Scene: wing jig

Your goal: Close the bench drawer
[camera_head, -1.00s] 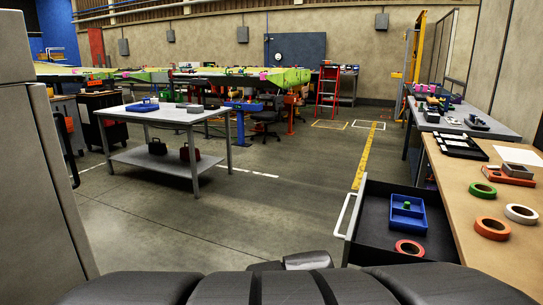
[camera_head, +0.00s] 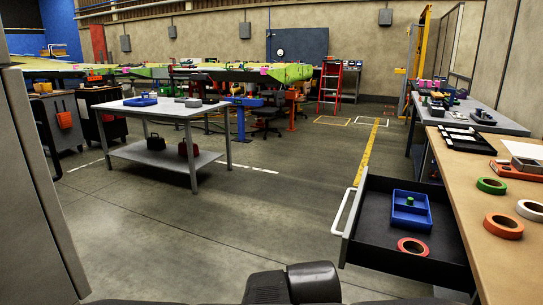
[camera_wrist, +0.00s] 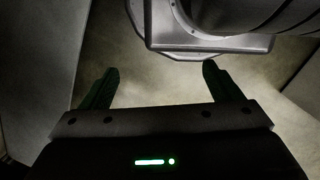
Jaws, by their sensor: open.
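The bench drawer (camera_head: 375,235) is pulled out from the wooden-topped bench (camera_head: 470,190) at the right of the head view. Its white bar handle (camera_head: 348,211) is on the left-facing front. Inside the drawer lie a blue tray (camera_head: 411,211) with a small green piece in it and a red tape roll (camera_head: 413,247). My gripper (camera_wrist: 157,85) shows in the wrist view with its two dark fingers wide apart and nothing between them. It is over bare floor, and the drawer is not in that view.
Tape rolls (camera_head: 503,225) lie on the bench top. A grey table (camera_head: 165,109) with a lower shelf stands at the left. The concrete floor (camera_head: 260,215) between that table and the drawer is clear. A grey panel (camera_head: 35,200) fills the near left edge.

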